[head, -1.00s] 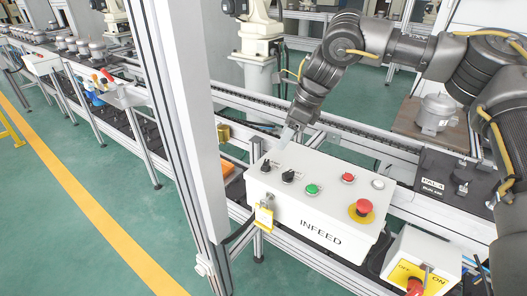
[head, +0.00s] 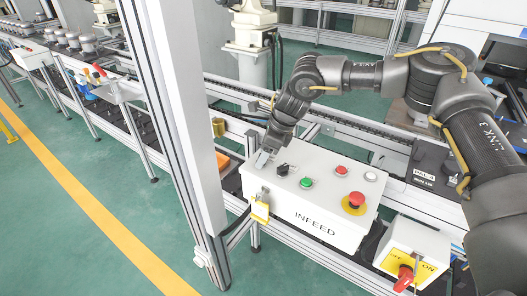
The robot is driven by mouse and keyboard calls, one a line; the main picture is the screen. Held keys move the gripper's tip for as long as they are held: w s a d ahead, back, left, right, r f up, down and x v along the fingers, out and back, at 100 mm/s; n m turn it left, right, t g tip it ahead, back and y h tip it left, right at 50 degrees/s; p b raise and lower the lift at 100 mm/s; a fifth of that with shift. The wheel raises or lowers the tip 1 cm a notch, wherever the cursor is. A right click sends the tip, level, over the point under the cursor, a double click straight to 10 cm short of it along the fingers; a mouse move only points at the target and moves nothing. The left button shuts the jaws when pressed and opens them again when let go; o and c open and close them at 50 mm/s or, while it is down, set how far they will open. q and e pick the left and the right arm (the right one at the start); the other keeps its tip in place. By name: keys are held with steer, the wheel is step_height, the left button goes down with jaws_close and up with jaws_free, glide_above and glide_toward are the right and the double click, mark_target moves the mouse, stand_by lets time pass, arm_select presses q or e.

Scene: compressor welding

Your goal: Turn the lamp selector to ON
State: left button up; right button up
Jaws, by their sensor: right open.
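The white INFEED control box (head: 312,215) has a row of controls on its sloped top. A black selector knob (head: 282,170) shows left of the green button (head: 306,182). A second black selector at the box's far left end is hidden behind my right gripper (head: 263,160). The selector labels are too small to read. My right gripper is open and points down at that left end. I cannot tell whether its fingers touch the hidden knob. My left gripper is not in view.
A red button (head: 341,170), a white button (head: 370,176) and a red emergency stop (head: 355,201) sit further right on the box. A yellow padlock tag (head: 260,207) hangs at its left front. A rotary-switch box (head: 415,250) stands at right. A tall white post (head: 185,120) rises at left.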

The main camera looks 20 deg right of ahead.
steer(key=shift+f, duration=0.1)
steer(key=c, duration=1)
steer(key=m, duration=0.2)
steer(key=m+t+b, duration=0.1)
steer(key=shift+s+a+m+h, duration=0.1)
steer(key=shift+a+m+h, duration=0.05)
steer(key=shift+m+h, duration=0.2)
steer(key=m+h, duration=0.1)
steer(key=m, duration=0.1)
steer(key=m+t, duration=0.1)
steer(key=m, duration=0.2)
steer(key=shift+s+a+h, duration=0.1)
steer(key=shift+h, duration=0.25)
steer(key=o, duration=1)
